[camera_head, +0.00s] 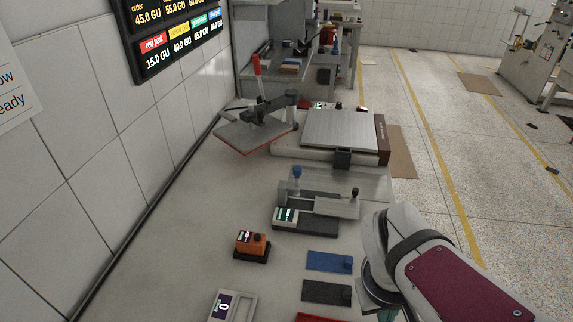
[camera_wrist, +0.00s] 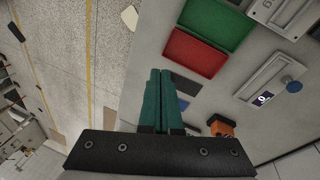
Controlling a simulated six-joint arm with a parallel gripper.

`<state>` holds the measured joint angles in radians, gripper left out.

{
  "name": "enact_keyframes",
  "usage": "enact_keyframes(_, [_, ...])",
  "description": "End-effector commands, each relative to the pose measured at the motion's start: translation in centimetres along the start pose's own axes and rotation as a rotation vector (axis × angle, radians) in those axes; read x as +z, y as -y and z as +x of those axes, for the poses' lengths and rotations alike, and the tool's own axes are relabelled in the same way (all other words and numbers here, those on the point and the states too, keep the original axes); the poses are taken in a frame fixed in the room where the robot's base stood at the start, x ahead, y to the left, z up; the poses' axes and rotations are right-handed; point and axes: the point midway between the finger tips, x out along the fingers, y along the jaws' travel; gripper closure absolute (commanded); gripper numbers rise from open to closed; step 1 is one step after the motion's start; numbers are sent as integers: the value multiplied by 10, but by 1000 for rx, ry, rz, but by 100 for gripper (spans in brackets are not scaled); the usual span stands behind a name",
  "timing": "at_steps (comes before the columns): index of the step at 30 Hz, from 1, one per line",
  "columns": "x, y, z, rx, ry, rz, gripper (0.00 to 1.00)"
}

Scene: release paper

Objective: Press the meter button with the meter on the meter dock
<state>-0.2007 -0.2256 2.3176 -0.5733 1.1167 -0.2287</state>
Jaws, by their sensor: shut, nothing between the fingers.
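The meter (camera_head: 255,241) is a small orange box with a lit display, upright on a low dark dock (camera_head: 240,255) left of centre on the bench. The orange meter also shows in the wrist view (camera_wrist: 222,128), at the lower right and partly cut off by my gripper's mount. I cannot make out its button clearly. My gripper (camera_wrist: 160,72) has green fingers, shut together and empty. It is apart from the meter, on the right side of the bench in the head view, where only a sliver of green shows at the bottom edge.
Blue (camera_head: 329,262) and dark (camera_head: 326,292) pads lie between the meter and my arm. A device with a display (camera_head: 232,306) stands near the meter. A clamp fixture (camera_head: 318,205) stands behind. A tiled wall borders the left.

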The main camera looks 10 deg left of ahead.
Motion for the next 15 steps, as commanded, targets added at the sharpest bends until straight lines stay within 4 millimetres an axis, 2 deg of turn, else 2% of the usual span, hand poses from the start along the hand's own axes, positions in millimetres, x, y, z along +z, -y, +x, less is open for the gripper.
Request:
enact_keyframes(1, [-24,-2,3,47,-28,-134,100])
enact_keyframes(4, [-74,0,5,149,-98,-413,100])
enact_keyframes(8, [-136,18,8,270,-178,-760,100])
enact_keyframes(11, [-179,44,11,355,-236,-1016,100])
enact_keyframes(15, [-229,91,15,469,-313,-1358,100])
